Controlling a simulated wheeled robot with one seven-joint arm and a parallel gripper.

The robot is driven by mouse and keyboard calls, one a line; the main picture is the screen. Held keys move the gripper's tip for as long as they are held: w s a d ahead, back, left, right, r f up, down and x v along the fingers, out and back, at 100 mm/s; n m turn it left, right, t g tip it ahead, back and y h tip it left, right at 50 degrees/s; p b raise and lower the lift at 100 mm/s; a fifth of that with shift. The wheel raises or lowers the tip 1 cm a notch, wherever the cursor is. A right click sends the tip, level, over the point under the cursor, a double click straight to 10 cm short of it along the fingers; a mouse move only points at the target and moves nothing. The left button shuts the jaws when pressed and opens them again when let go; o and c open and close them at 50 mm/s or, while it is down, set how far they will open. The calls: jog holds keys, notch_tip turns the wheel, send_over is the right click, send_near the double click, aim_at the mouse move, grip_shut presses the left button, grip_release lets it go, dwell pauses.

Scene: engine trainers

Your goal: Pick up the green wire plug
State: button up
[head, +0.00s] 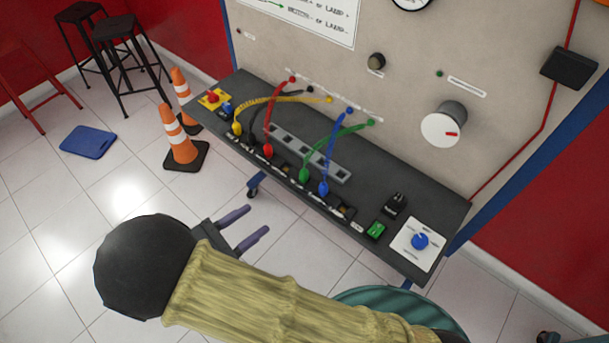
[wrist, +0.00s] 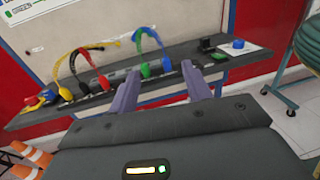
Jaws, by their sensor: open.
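The green wire plug (head: 304,175) stands on the dark bench shelf (head: 400,205) at the lower end of a green wire, just left of the blue plug (head: 323,188). In the wrist view the green plug (wrist: 144,71) shows beyond and between my fingers, with the blue plug to its right. My gripper (head: 252,224) is open and empty. It is in front of the shelf, apart from the plug, with its two purple fingers pointing toward the shelf. The fingers also show in the wrist view (wrist: 158,92).
A red plug (head: 268,150) and a yellow plug (head: 237,128) stand left of the green one. A green switch (head: 376,230), a black switch (head: 395,205) and a blue knob (head: 420,241) are at right. Orange cones (head: 181,142) stand on the floor at left.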

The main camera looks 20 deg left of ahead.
aim_at(301, 177)
jog(key=w+d+f+n+g+y+b, duration=0.2)
jog(key=w+n+y, duration=0.1)
jog(key=w+y, duration=0.2)
jog(key=shift+w+y+b, duration=0.25)
jog(key=shift+y+b, duration=0.1)
jog(key=shift+y, duration=0.25)
jog(key=p+x, duration=0.1)
jog(key=x, duration=1.1)
jog(key=shift+d+f+p, duration=0.1)
jog(key=shift+p, duration=0.3)
jog(key=shift+w, duration=0.1)
jog(key=p+x, duration=0.1)
jog(key=x, duration=0.4)
jog(key=shift+w+p, duration=0.1)
jog(key=shift+p, duration=0.3)
